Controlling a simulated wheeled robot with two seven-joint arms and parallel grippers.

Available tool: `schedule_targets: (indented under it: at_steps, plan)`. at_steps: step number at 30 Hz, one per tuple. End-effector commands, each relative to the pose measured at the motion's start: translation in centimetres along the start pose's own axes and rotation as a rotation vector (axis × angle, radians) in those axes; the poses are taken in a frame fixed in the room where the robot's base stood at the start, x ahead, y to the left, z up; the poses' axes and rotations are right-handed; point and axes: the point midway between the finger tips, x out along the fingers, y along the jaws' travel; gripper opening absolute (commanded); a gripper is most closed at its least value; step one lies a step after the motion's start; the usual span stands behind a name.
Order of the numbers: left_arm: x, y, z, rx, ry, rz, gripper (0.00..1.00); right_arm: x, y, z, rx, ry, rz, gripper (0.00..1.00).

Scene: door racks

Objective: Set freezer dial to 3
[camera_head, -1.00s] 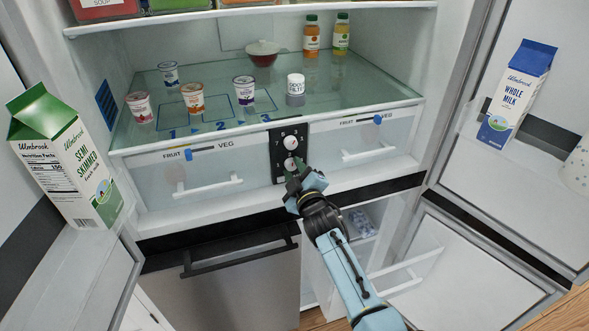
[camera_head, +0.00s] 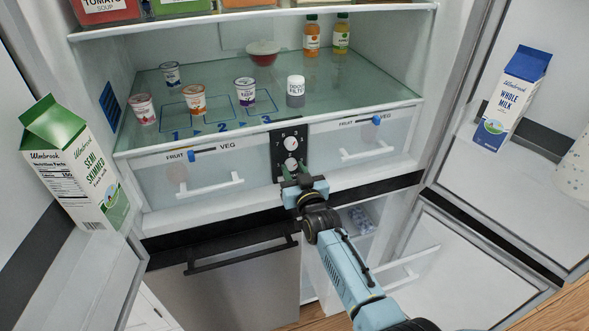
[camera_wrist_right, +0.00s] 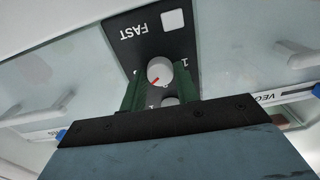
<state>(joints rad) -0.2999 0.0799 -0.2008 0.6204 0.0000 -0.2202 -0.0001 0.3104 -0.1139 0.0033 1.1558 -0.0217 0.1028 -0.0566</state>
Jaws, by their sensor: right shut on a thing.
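A black control panel (camera_head: 279,137) on the fridge's front divider carries two white round dials, an upper one (camera_head: 291,143) and a lower one (camera_head: 291,164). My right gripper (camera_head: 293,172) reaches up from below, its green fingers shut on the lower dial. In the right wrist view, upside down, the fingers (camera_wrist_right: 160,88) sit on both sides of that dial (camera_wrist_right: 160,70). Its red mark points to the picture's lower left. The word FAST and a white square button lie beyond it. The upper dial (camera_wrist_right: 171,101) is mostly hidden by the gripper. My left gripper is out of view.
Drawers with FRUIT/VEG sliders flank the panel, left (camera_head: 200,180) and right (camera_head: 362,142). A glass shelf (camera_head: 225,90) above holds pots, a bowl and bottles. Open doors with milk cartons (camera_head: 75,165) (camera_head: 513,100) stand on both sides. An open lower compartment lies behind my right arm.

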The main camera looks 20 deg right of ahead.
Motion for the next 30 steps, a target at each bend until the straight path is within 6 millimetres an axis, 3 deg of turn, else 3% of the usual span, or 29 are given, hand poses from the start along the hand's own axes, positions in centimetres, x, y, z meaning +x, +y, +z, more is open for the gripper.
schedule_targets:
  at_steps: [15, 30]
  plan:
    - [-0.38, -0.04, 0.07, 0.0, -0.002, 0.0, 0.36, -0.02, -0.01, 0.08, 0.422, -0.002, 0.0, 0.08]
    - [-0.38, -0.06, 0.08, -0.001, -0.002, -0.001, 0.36, -0.03, -0.03, 0.07, 0.571, -0.001, 0.0, 0.08]
